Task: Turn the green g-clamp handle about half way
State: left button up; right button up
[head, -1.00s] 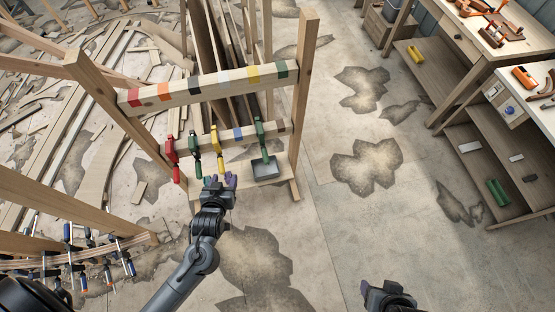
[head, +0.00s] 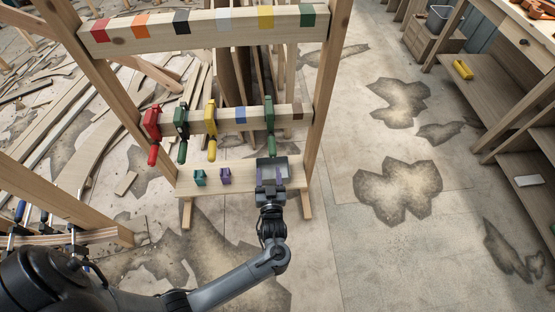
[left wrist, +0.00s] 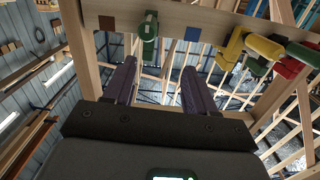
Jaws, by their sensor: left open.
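A wooden rack carries clamps on its lower beam (head: 208,121). One green g-clamp (head: 270,118) hangs near the right end, its handle (head: 271,146) pointing down. Another, darker green clamp (head: 180,121) hangs between a red clamp (head: 152,122) and a yellow clamp (head: 211,118). My left gripper (head: 272,168) is just below the right-hand green clamp, open and apparently empty. In the left wrist view, that green clamp (left wrist: 148,30) stands beyond the purple fingertips (left wrist: 158,66), towards the left finger; no contact shows. My right gripper is out of view.
A workbench with shelves (head: 490,100) is at the right. Floor between is free.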

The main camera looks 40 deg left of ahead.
aim_at(272, 148)
pick_arm(q)
jog(key=shift+n, duration=0.3)
jog(key=w+a+b, duration=0.2)
jog(key=w, duration=0.1)
jog(key=w+a+f+b, duration=0.1)
jog(key=w+b, duration=0.1)
jog(key=w, duration=0.1)
jog(key=w+a+f+b, duration=0.1)
jog(key=w+a, duration=0.1)
jog(key=w, duration=0.1)
jog(key=shift+w+a+b, duration=0.1)
jog(key=shift+a+b, duration=0.2)
jog(key=shift+b, duration=0.1)
jog(key=shift+x, duration=0.9)
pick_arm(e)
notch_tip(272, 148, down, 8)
pick_arm(q)
jog(key=shift+c, duration=0.2)
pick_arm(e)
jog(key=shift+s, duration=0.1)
pick_arm(q)
jog(key=c, duration=1)
jog(key=shift+r, duration=0.1)
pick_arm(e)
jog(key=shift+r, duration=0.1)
